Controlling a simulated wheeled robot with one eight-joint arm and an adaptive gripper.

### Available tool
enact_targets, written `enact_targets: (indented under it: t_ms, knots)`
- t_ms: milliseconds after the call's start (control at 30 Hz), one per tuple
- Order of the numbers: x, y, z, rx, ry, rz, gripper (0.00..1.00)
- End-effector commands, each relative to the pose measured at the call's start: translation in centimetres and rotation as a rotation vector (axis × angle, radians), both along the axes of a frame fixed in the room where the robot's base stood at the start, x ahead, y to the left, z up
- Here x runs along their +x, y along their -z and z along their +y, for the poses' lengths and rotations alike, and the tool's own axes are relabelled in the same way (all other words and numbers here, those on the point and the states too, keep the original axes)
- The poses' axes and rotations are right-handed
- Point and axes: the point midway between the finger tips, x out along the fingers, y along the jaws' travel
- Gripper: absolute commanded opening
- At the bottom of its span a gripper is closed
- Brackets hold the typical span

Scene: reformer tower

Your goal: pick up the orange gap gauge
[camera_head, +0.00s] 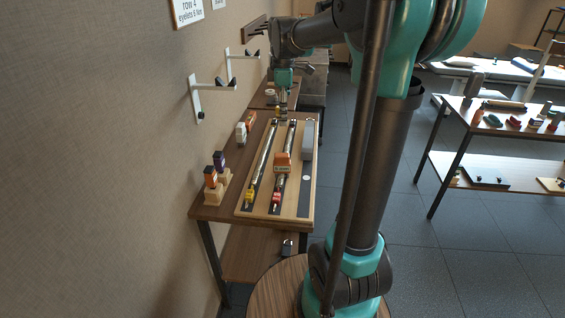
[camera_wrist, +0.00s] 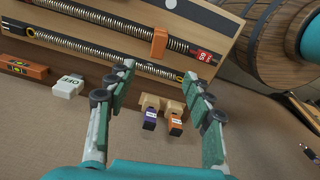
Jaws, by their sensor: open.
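Two orange pieces could be the gap gauge; I cannot tell which by name. One is a small orange block (camera_head: 211,177) on a wooden stand, beside a purple one (camera_head: 218,162); in the wrist view it is the orange piece (camera_wrist: 175,124). The other is an orange labelled block (camera_head: 282,161) across a spring rod on the board, also in the wrist view (camera_wrist: 159,42). My gripper (camera_head: 283,104) is above the far part of the board in the head view. In the wrist view my gripper (camera_wrist: 160,73) is open and empty, its fingers apart.
The wooden board (camera_head: 308,197) with long spring rods lies on the bench along the wall. A white block (camera_head: 240,133) and an orange one (camera_head: 250,121) stand by its left edge. White brackets (camera_head: 196,100) stick out from the wall above. A wooden barrel-like object (camera_wrist: 225,32) is at right.

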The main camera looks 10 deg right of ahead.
Motion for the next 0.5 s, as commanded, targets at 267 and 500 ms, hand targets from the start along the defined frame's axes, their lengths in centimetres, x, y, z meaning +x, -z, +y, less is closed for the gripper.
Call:
enact_targets:
  t_ms: [267,500]
  knots:
    - [0.0,5.0,0.0,0.0,0.001,0.0,0.52]
    - [0.0,9.6,0.0,0.0,0.002,-0.001,0.52]
